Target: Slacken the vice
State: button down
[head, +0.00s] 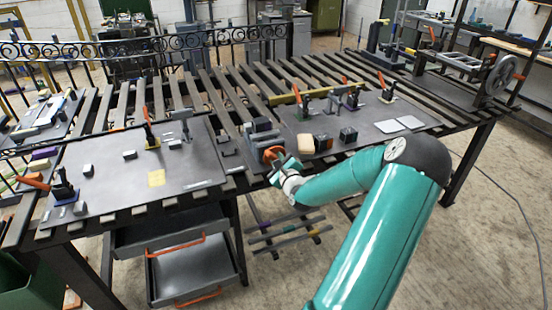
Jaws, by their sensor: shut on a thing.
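The vice (262,134) is a grey block-like device at the front edge of the slatted workbench, near the middle of the head view. Its orange handle (273,152) faces the front. My gripper (278,162) is at the orange handle, shut on it; my teal arm reaches in from the lower right. The fingertips are small here, and part of the handle is hidden by the gripper. I cannot tell how far the vice jaws are apart.
Dark plates lie left (118,178) and right (378,128) of the vice, carrying orange-handled clamps and small blocks. A tan block (322,142) and a dark cube (348,135) sit close right of my gripper. Drawers (190,268) hang below. A scrollwork gate (150,45) stands behind.

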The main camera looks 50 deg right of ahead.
jog(key=n, duration=0.4)
jog(key=shift+r, duration=0.1)
jog(key=n, duration=0.4)
jog(key=shift+r+n, duration=0.1)
jog(key=shift+n, duration=0.2)
jog(key=n, duration=0.8)
jog(key=shift+r, duration=0.15)
jog(key=n, duration=0.3)
jog(key=shift+w+n, duration=0.1)
jog(key=shift+n, duration=0.2)
jog(key=n, duration=0.3)
jog(key=shift+a+n, duration=0.1)
jog(key=shift+n, duration=0.3)
jog(key=n, duration=0.3)
jog(key=shift+r, duration=0.1)
jog(key=shift+n, duration=2)
